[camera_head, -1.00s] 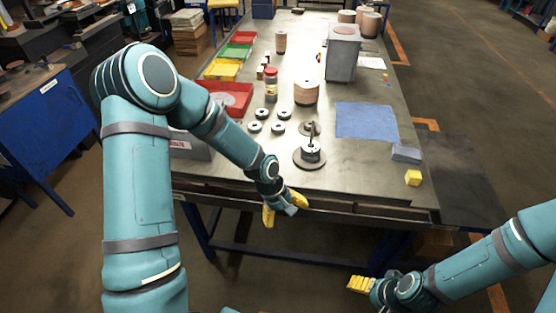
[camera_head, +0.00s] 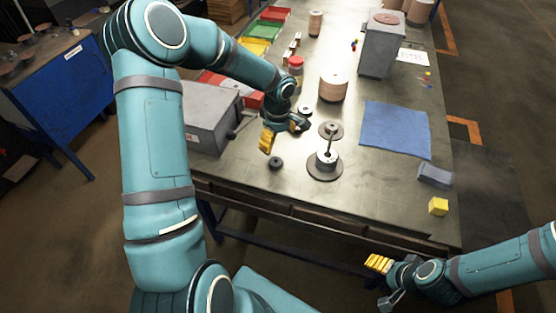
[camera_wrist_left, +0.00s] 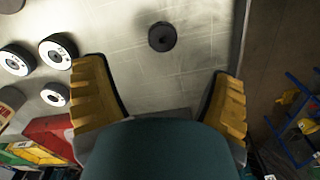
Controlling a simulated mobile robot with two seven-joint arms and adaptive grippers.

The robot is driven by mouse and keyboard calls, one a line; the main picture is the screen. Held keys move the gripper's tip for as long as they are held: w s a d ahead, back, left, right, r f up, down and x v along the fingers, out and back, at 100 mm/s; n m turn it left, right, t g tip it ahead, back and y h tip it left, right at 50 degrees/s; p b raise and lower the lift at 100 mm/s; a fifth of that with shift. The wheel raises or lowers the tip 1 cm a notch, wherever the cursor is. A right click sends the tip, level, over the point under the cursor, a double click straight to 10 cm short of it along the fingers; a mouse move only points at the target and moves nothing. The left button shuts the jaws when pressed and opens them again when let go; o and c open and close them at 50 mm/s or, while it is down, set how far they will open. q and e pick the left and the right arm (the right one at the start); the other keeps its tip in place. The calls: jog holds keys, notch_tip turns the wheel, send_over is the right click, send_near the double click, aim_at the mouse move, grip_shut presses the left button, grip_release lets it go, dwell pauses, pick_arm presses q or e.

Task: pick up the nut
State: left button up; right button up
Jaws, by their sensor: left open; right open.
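The nut appears to be the small dark round piece with a central hole (camera_head: 276,162), lying flat on the table near its front edge. It also shows in the left wrist view (camera_wrist_left: 162,36), alone on bare table. My left gripper (camera_head: 284,132) is open and empty above the table, close to the nut. In the left wrist view its yellow fingers (camera_wrist_left: 162,70) are spread wide, and the nut lies beyond the tips, between their lines, not touched. My right gripper (camera_head: 382,281) is open and empty, off the table's front edge at lower right.
A post on a round base (camera_head: 325,168) stands right of the nut. Several white-topped discs (camera_wrist_left: 58,52) lie left in the wrist view. A grey box (camera_head: 205,120) is left; a blue cloth (camera_head: 396,130) and yellow cube (camera_head: 438,206) are right. Table around the nut is clear.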

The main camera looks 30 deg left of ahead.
pick_arm(q)
send_over(276, 161)
jog(key=f, duration=0.5)
jog(key=shift+s+d+f, duration=0.15)
jog(key=shift+d, duration=0.25)
jog(key=shift+s+a+f, duration=0.1)
jog(key=shift+a+f, duration=0.05)
jog(key=shift+f, duration=1.2)
jog(key=shift+a+f, duration=0.1)
jog(key=shift+f, duration=1.25)
jog(key=c, duration=1.3)
